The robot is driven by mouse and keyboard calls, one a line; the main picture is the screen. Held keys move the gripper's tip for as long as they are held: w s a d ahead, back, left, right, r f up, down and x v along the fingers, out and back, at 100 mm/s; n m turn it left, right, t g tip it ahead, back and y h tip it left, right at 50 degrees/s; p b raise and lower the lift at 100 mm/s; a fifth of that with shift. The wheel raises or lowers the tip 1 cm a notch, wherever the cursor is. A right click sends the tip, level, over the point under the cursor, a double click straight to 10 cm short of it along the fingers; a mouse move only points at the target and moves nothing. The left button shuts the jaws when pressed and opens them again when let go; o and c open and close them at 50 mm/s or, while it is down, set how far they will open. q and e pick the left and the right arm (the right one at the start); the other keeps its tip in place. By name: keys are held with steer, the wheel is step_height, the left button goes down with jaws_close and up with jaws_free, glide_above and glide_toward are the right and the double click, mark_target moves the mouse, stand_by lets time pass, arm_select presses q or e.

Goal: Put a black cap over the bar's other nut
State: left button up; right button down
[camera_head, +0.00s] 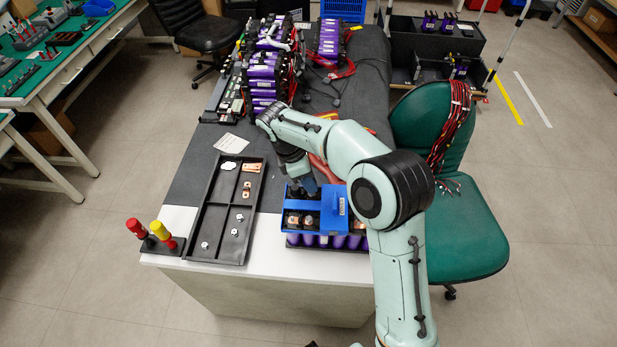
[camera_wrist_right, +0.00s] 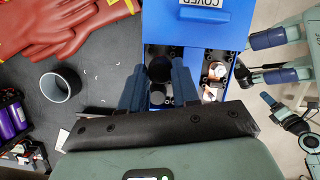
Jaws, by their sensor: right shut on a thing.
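My right gripper (camera_head: 301,180) reaches down over the back left of the blue-covered battery module (camera_head: 328,212). In the right wrist view its two fingers (camera_wrist_right: 159,82) are shut on a small round black cap (camera_wrist_right: 159,68), above a dark opening of the blue cover (camera_wrist_right: 205,25). In the neighbouring opening, copper with a bright nut (camera_wrist_right: 216,71) shows, with more copper and pale metal (camera_wrist_right: 211,92) beside it. In the head view, copper pieces with nuts (camera_head: 293,219) show in the module's front openings. Exactly how the cap sits over the opening is hard to tell.
A black tray (camera_head: 203,210) with copper pieces and several nuts lies left of the module. Red and yellow-handled tools (camera_head: 162,231) stand at the table's front left corner. Red gloves (camera_wrist_right: 60,25) and a dark cup (camera_wrist_right: 60,85) lie near the gripper. A green chair (camera_head: 455,215) stands right.

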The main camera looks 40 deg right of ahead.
steer(key=shift+f+b, duration=0.5)
steer(key=shift+f, duration=0.8)
steer(key=c, duration=0.8)
jaws_free()
arm_select(q)
steer(key=shift+s+f, duration=0.15)
steer(key=shift+f, duration=0.45)
arm_select(e)
steer(key=shift+o, duration=0.2)
steer(key=shift+w+f, duration=0.1)
arm_select(q)
steer(key=shift+r, duration=0.1)
arm_select(e)
step_height(320, 180, up, 4)
steer(key=p, duration=0.3)
steer(key=shift+a, duration=0.1)
steer(key=shift+r+p, duration=0.6)
steer(key=shift+r, duration=0.55)
arm_select(q)
steer(key=w+r, duration=0.1)
steer(key=r, duration=0.2)
steer(key=w+r, duration=0.1)
steer(key=shift+w+r, duration=0.35)
steer(key=shift+r, duration=0.05)
arm_select(e)
steer(key=shift+f, duration=0.1)
